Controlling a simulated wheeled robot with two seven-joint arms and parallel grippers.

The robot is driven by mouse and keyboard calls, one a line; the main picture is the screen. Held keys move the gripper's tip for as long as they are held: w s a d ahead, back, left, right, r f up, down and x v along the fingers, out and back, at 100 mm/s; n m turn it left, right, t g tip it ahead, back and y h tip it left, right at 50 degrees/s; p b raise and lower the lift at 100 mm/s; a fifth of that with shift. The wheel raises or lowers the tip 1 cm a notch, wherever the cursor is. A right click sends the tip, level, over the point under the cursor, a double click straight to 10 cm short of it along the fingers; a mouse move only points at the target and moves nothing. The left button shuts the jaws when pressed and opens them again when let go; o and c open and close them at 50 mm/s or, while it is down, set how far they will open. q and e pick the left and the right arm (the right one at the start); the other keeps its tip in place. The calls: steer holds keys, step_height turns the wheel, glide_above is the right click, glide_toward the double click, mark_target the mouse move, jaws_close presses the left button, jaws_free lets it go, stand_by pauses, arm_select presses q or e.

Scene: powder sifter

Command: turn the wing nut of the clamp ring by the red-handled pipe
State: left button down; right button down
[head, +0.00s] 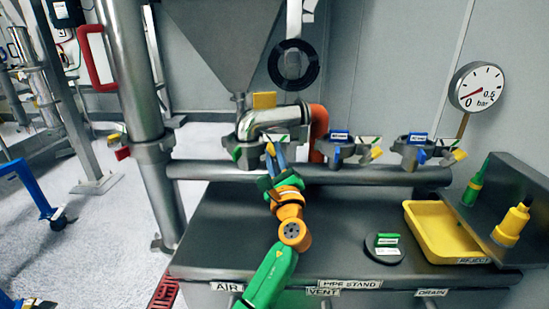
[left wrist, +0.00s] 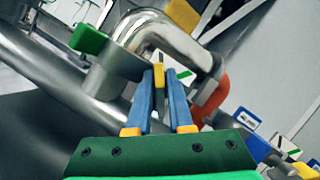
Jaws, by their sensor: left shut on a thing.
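The bent shiny pipe (head: 275,117) with a red-orange handle (head: 318,125) stands on the pipe stand at the back; the pipe also shows in the left wrist view (left wrist: 160,35). A grey clamp ring (head: 249,152) sits around its base, with a green tab (left wrist: 88,40) to the left. My left gripper (head: 271,150) reaches up to the front of the ring. In the left wrist view its blue fingers are shut on the small yellow wing nut (left wrist: 158,76), whose lower part they hide. My right gripper is not in view.
Two more clamped ports (head: 340,150) (head: 414,150) stand to the right on the horizontal pipe. A yellow tray (head: 412,222), a round black piece with a green top (head: 387,240), and green and yellow bottles stand on the right. A hopper (head: 222,35) hangs above. The bench's front left is clear.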

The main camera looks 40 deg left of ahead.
mark_target(275, 157)
arm_select(q)
steer(key=shift+n+g, duration=0.3)
steer(key=shift+n, duration=0.4)
steer(key=c, duration=1)
jaws_free()
steer(key=shift+o, duration=0.3)
steer(key=shift+w+a, duration=0.1)
steer(key=b+v, duration=0.1)
steer(key=v, duration=0.6)
steer(key=shift+b, duration=0.35)
steer(key=shift+f, duration=0.1)
